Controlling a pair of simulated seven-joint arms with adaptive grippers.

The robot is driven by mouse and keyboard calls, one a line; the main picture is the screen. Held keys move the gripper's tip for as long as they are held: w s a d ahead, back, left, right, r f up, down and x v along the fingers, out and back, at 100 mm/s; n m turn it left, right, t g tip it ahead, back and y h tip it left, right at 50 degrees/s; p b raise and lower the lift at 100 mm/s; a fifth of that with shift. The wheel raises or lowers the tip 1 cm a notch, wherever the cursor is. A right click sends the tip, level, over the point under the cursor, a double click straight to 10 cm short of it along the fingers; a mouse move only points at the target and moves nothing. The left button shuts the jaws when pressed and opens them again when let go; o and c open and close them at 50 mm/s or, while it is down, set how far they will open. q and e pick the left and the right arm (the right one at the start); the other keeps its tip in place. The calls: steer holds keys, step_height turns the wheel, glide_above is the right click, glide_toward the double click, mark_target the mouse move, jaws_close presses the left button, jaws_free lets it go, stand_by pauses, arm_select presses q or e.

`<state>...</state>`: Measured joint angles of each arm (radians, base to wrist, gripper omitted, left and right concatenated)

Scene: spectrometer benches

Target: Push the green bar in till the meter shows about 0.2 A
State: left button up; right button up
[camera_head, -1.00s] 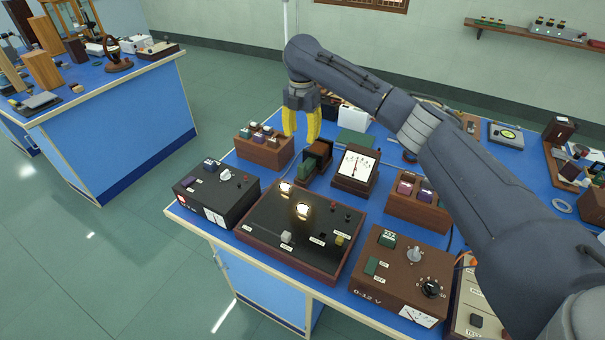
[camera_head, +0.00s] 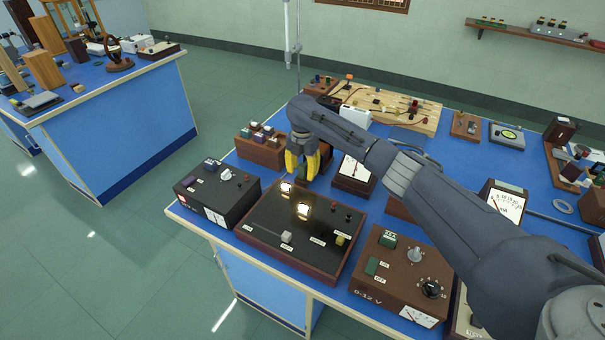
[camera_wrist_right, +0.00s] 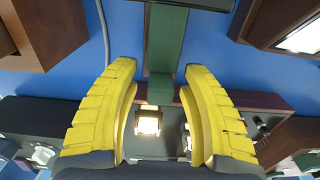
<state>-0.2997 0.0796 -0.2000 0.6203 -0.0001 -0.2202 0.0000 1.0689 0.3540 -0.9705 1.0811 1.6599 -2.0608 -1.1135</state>
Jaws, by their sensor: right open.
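The green bar (camera_wrist_right: 166,45) runs down the middle of the right wrist view, with its near end between my yellow fingers and blue bench surface on both sides. In the head view my right gripper and arm mostly hide it. My right gripper (camera_head: 301,172) is open, pointing down behind the black lamp panel; its fingertips also show in the right wrist view (camera_wrist_right: 160,69), apart on either side of the bar, with no clear contact. The meter (camera_head: 353,173) is a brown box with a white dial just right of the gripper; its reading is too small to tell. My left gripper is out of view.
The black panel (camera_head: 285,243) carries two lit lamps. A wooden block with several small pieces (camera_head: 261,151) stands left of the gripper. A black power box (camera_head: 211,207) and a brown power box (camera_head: 378,288) flank the panel. A wooden circuit board (camera_head: 400,108) lies behind.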

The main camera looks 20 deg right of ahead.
steer(key=shift+f, duration=0.7)
steer(key=shift+o, duration=0.2)
jaws_close()
